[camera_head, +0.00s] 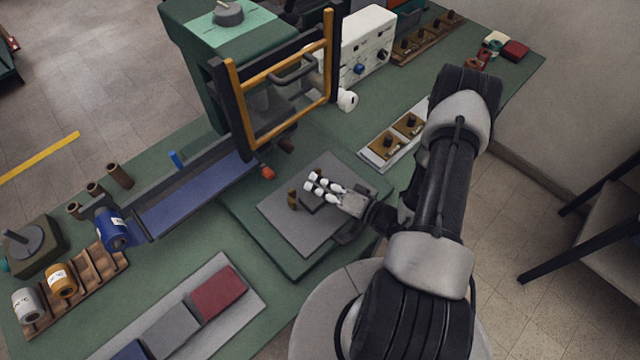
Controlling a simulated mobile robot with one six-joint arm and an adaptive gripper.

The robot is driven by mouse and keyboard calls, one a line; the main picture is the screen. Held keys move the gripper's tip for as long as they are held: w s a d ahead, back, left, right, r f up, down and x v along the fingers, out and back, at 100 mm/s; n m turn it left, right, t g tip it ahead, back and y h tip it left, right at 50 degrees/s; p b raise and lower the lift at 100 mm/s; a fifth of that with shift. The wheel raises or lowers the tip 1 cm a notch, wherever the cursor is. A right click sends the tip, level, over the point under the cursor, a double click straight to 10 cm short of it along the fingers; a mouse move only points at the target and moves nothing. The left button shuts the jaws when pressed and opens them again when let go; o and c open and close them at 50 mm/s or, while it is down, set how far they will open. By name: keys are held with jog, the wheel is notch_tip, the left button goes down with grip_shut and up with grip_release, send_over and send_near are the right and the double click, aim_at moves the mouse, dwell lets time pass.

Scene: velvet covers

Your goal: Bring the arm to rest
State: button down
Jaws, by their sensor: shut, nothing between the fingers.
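My gripper (318,187) is in the middle of the view, with pale finger parts close together and nothing seen between them. It appears above a grey square plate (300,228) on the green bench (190,262). Whether it touches the plate or a small dark block there cannot be told. My arm is folded: it rises from the lower right to an elbow at the upper right, and the wrist comes back down toward the plate.
A yellow-edged frame (243,108) on a green machine (188,70) stands just behind the gripper. A small tray with brown blocks (384,145) lies near my arm. A tray holds red and grey pads (218,292) at the front. A dark-legged stand (605,255) is at right.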

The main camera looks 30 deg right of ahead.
jog(key=shift+s+d, duration=0.25)
jog(key=shift+s, duration=0.15)
jog(key=shift+r, duration=0.15)
jog(key=s+a+r+n+g+y+b, duration=0.25)
jog(key=a+r+n+g+y, duration=0.35)
jog(key=a+r+g, duration=0.65)
jog(key=s+a+r+n+g+h, duration=0.25)
jog(key=s+r+h, duration=0.2)
jog(key=s, duration=0.55)
jog(key=s+d+r+m+t+h+b, duration=0.1)
jog(key=s+d+r+t+h+b, duration=0.2)
jog(key=d+r+h, duration=0.4)
jog(key=s+d+t+h, duration=0.1)
jog(key=t+h, duration=0.1)
jog(key=h, duration=0.1)
jog(key=shift+s+d+r+m, duration=0.15)
jog(key=shift+d+r+m, duration=0.1)
jog(key=shift+m, duration=0.1)
